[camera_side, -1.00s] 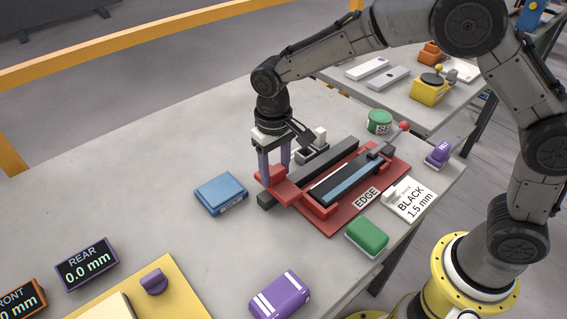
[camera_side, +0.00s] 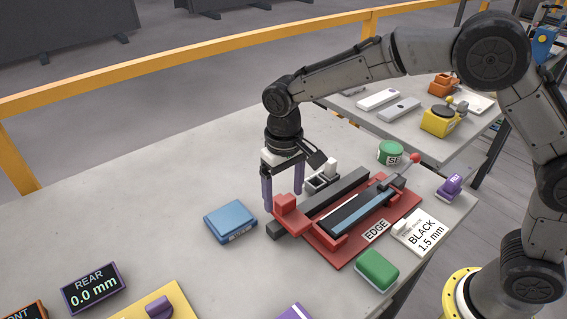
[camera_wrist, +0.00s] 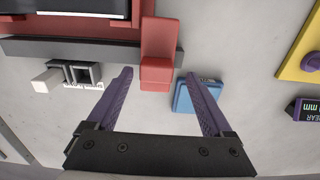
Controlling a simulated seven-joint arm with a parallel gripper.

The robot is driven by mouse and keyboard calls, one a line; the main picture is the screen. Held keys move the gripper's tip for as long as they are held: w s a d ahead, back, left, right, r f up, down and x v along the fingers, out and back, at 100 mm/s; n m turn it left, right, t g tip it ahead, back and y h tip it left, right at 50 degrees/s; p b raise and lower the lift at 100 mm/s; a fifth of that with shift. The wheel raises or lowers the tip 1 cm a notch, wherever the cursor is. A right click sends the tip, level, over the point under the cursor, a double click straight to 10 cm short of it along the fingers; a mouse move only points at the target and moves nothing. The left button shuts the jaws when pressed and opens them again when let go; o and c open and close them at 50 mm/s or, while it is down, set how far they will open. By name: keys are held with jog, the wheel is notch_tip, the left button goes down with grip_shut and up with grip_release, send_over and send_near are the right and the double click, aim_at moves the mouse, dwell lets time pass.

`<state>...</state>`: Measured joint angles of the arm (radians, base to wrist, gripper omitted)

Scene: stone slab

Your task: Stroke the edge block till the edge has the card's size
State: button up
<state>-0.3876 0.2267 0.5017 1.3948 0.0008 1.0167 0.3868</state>
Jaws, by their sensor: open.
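The red fixture labelled EDGE (camera_side: 345,256) lies on the grey slab, with a long dark bar and a black-and-blue strip on it. A red block (camera_side: 286,212) sits at its left end; it also shows in the wrist view (camera_wrist: 157,72). I cannot tell for sure which part is the edge block. My gripper (camera_side: 283,199) points down behind the red block, its purple fingers open. In the wrist view my gripper (camera_wrist: 159,77) has the block's near end between its fingertips, with gaps both sides.
A blue block (camera_side: 230,222) lies left of the fixture, close to one finger in the wrist view. A green block (camera_side: 377,270) lies in front. The REAR display (camera_side: 93,288) reads 0.0 mm; the FRONT display (camera_side: 24,312) is cut off. The lever's red ball (camera_side: 415,158) rises at the right.

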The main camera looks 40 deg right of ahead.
aim_at(286, 199)
notch_tip(286, 199, up, 12)
jog(key=shift+f, duration=0.25)
jog(key=f, duration=1.4)
jog(key=shift+d, duration=0.25)
grip_shut()
dwell(0.3)
